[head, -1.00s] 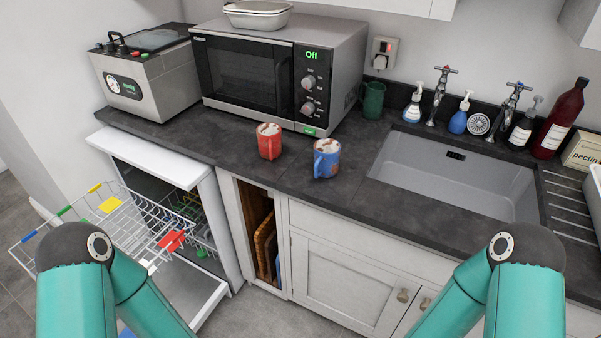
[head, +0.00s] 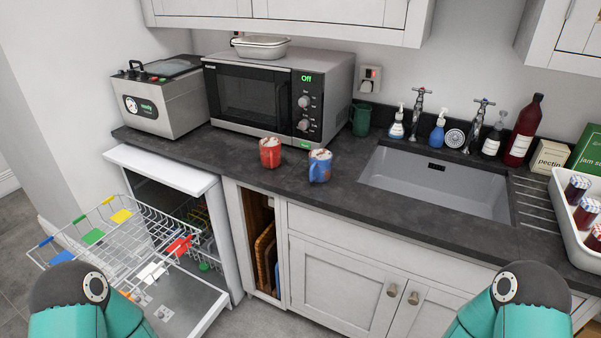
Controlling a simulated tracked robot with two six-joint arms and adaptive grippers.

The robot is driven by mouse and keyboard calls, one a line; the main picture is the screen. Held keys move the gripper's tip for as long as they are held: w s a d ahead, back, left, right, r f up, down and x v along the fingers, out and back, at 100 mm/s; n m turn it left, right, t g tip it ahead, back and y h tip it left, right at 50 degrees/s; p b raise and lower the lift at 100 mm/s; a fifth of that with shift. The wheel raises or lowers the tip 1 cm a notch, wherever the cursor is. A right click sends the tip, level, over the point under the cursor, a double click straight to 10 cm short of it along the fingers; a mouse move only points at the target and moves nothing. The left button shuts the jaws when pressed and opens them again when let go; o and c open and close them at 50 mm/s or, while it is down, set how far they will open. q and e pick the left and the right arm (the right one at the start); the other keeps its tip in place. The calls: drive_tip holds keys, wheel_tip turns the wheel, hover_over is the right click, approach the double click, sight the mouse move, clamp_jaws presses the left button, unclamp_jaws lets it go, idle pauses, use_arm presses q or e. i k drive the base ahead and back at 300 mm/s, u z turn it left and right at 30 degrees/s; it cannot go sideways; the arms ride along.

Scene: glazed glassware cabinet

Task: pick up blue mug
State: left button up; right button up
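The blue mug (head: 320,167) stands upright on the dark counter, in front of the microwave's right side. It has a reddish patch and a pale, frothy-looking filling at the top. A red mug (head: 270,153) with a similar filling stands just to its left, a small gap apart. My two arms show only as teal links with dark joints at the bottom left and bottom right of the head view. Both grippers are out of view, and neither arm is near the mugs.
The microwave (head: 279,97) stands behind the mugs. A green mug (head: 361,119) is near the wall. The sink (head: 436,183) lies to the right. The dishwasher (head: 165,170) is open with its wire rack (head: 125,245) pulled out. A white tray (head: 562,215) with jars is at far right.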

sight(318, 169)
drive_tip(key=z, duration=0.15)
drive_tip(key=i, duration=0.95)
drive_tip(key=z, duration=0.8)
drive_tip(key=k, duration=0.45)
drive_tip(key=z, duration=0.25)
drive_tip(key=i, duration=0.65)
